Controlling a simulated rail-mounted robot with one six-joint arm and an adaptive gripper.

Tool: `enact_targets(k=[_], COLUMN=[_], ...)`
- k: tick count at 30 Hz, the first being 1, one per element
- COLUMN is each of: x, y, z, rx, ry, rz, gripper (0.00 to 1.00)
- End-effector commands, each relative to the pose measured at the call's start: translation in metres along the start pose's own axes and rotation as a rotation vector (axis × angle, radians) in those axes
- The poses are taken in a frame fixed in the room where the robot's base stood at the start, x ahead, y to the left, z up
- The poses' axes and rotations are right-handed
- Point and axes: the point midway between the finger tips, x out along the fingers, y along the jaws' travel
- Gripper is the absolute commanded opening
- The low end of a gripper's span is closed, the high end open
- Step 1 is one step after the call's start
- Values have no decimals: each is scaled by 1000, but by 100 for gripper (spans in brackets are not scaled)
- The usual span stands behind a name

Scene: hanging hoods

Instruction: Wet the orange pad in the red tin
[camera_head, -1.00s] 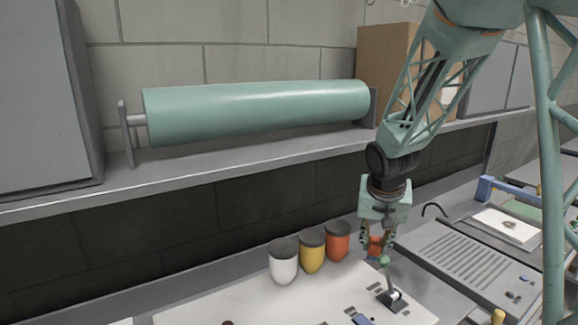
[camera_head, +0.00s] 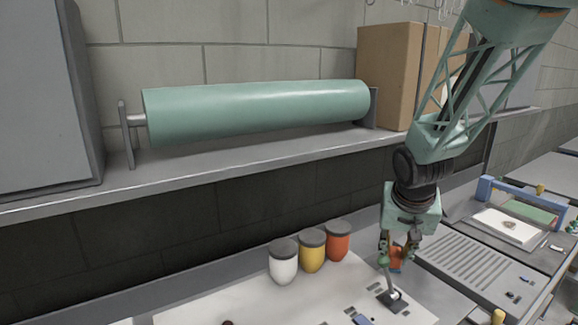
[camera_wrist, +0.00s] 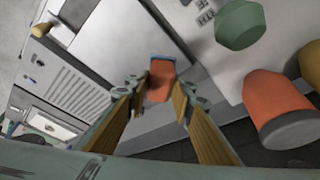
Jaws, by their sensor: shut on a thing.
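My gripper (camera_head: 398,252) is shut on the orange pad (camera_head: 396,258), in the air near the right end of the white board. In the wrist view the pad (camera_wrist: 160,84), with a bluish strip along its upper end, sits between the fingertips of my gripper (camera_wrist: 158,98). A small dark red round thing (camera_head: 228,322), cut off by the bottom edge in the head view, may be the red tin; I cannot tell.
White, yellow and orange-red cups (camera_head: 337,241) with dark tops stand left of my gripper. A lever with a green knob (camera_head: 384,260) rises from the white board (camera_head: 240,300). A ridged grey panel (camera_head: 470,258) lies right. Shelf and roller (camera_head: 255,110) are behind.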

Motion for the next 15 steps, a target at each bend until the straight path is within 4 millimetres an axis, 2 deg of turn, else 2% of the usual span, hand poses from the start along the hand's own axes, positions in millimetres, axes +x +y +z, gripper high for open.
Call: enact_targets(k=[15], x=[-15], y=[28], z=[21], rx=[2], ry=[0], rz=[0], gripper=[13])
